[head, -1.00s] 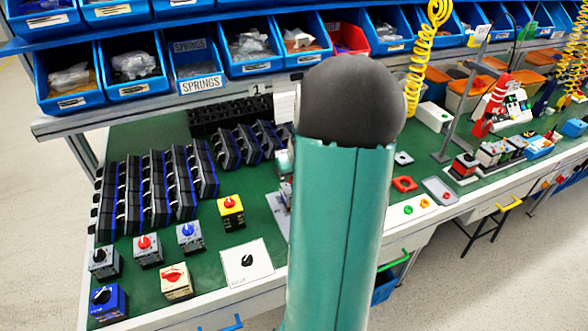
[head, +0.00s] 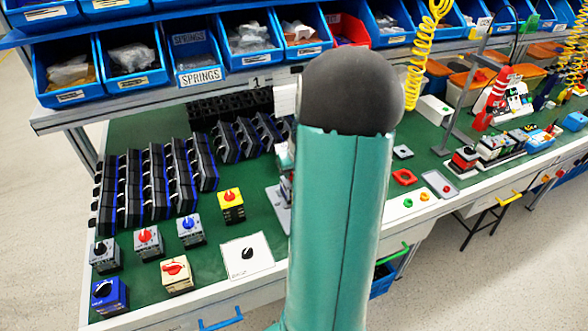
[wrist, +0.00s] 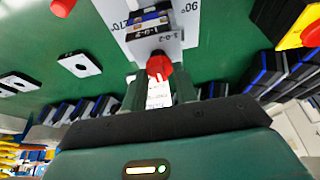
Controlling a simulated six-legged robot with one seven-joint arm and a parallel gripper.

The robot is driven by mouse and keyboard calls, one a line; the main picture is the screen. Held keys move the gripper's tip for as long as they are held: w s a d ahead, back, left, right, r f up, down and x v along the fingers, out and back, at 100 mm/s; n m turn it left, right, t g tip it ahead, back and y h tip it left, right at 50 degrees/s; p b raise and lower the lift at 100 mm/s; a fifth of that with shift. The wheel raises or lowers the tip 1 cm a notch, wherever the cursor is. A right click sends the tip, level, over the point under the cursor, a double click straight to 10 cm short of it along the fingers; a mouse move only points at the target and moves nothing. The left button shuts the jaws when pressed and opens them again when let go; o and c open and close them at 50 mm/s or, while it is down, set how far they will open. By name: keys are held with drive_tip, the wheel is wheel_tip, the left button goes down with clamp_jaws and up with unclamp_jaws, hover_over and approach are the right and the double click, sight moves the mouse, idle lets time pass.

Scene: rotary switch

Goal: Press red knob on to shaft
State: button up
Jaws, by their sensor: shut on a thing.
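In the wrist view my gripper (wrist: 160,84) is shut on the red knob (wrist: 159,67), which sits between its two dark green fingers. A white strip shows below the knob between the fingers. Just beyond the knob is a switch body (wrist: 150,28) with black, blue and white bands and "1-0-2" labels, on a white plate (wrist: 188,14) with degree marks. The shaft is not visible, so I cannot tell whether the knob touches it. In the head view my arm hides the gripper, the held knob and most of this spot.
In the head view, finished switches, including a yellow one (head: 231,205) and a blue one (head: 109,297), stand on the green bench left of my arm. A white plate with a black knob (head: 247,256) lies nearby. Rows of black switches (head: 150,190) stand behind; blue bins (head: 135,68) hang above.

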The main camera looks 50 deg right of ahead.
drive_tip(key=shift+f, duration=0.6)
drive_tip(key=shift+f, duration=0.1)
drive_tip(key=o, duration=1)
drive_tip(key=v, duration=1.4)
drive_tip(key=shift+w, duration=0.15)
